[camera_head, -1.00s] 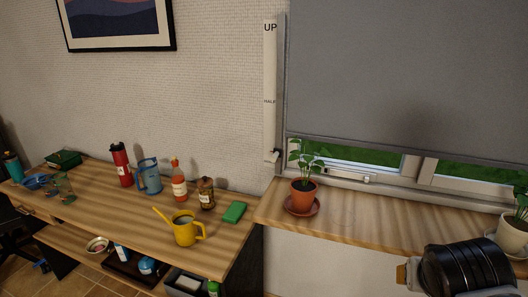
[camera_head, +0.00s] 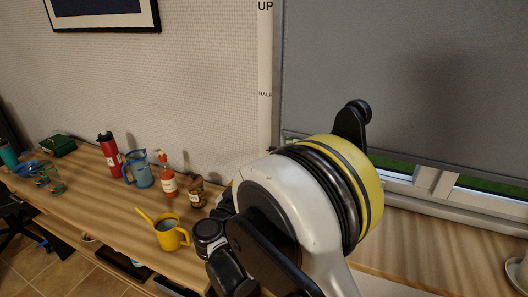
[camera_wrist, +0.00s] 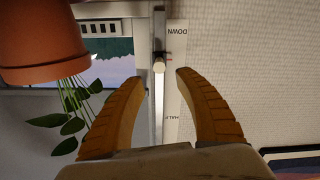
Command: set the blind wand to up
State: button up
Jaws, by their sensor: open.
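The blind's label strip (camera_head: 265,60) runs down the wall left of the grey blind (camera_head: 400,80), with UP at its top and HALF lower down. Its lower end is hidden behind my arm in the head view. In the wrist view, which is upside down, the strip (camera_wrist: 177,60) shows DOWN and HALF. A small pale knob (camera_wrist: 159,66) of the wand sits beside the DOWN label. My gripper (camera_wrist: 158,76) is open, its two orange-brown fingers spread around the line of the wand, with the knob just beyond the fingertips. Contact cannot be told.
A wooden desk (camera_head: 75,190) holds a yellow watering can (camera_head: 171,234), a red bottle (camera_head: 108,152) and a blue pitcher (camera_head: 138,170).

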jog(key=b+x, duration=0.2)
jog(key=x, duration=0.7)
jog(key=shift+w+d+f+b, duration=0.15)
jog(key=shift+b, duration=0.25)
jog(key=shift+w+d, duration=0.15)
jog(key=shift+w, duration=0.35)
grip_shut()
